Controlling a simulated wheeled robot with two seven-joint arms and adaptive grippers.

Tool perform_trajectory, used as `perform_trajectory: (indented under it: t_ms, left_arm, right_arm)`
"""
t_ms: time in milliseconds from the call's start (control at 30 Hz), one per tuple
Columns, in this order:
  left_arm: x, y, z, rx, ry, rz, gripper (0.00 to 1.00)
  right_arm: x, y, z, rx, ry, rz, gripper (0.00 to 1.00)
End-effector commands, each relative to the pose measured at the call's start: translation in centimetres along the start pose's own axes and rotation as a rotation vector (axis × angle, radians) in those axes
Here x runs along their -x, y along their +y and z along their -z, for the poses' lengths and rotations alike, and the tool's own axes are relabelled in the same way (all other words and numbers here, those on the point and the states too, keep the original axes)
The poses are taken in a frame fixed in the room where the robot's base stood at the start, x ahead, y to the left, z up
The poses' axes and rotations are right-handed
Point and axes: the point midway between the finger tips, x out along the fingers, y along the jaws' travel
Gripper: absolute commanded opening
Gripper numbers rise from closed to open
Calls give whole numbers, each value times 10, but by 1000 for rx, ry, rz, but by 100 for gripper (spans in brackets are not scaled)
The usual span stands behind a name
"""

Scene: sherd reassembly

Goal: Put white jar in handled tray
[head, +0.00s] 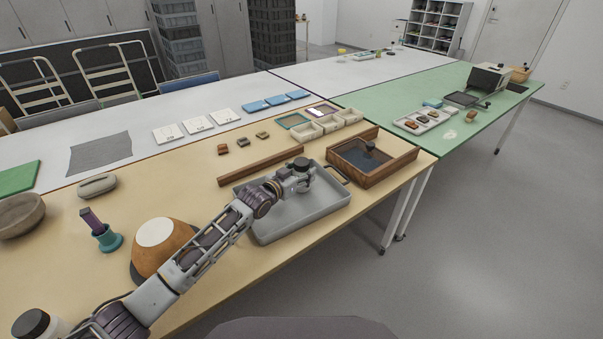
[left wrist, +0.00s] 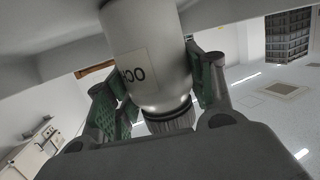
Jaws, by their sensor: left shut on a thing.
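My left gripper (head: 299,181) reaches over the grey handled tray (head: 262,231), near its far right part. It is shut on a white jar with a dark lid (head: 303,163); the arm hides part of the jar in the head view. In the left wrist view the jar (left wrist: 147,55) sits between the green finger pads of the gripper (left wrist: 153,90), with part of a label and a dark ribbed lid showing. I cannot tell whether its base touches the tray floor. My right gripper is not in view.
A wooden box (head: 400,168) stands close right of the tray. A wooden bar (head: 260,166) lies behind it. An orange-brown bowl-like object (head: 146,258) is under my forearm. Another white jar with a black lid (head: 36,327) is at bottom left. The tray's front left floor is clear.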

Motion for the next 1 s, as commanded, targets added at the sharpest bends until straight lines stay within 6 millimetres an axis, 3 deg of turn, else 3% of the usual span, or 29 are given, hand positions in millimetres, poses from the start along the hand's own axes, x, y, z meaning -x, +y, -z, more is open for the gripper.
perform_trajectory:
  t_ms: [300, 333, 500, 1000]
  left_arm:
    - [0, 0, -1, 0, 3, 0, 18]
    - [0, 0, -2, 0, -1, 0, 56]
    - [0, 0, -2, 0, 0, 0, 75]
    - [3, 0, 1, 0, 0, 0, 75]
  right_arm:
    - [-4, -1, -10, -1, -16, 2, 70]
    - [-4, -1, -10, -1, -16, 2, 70]
    - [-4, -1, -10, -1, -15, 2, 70]
    - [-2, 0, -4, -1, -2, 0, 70]
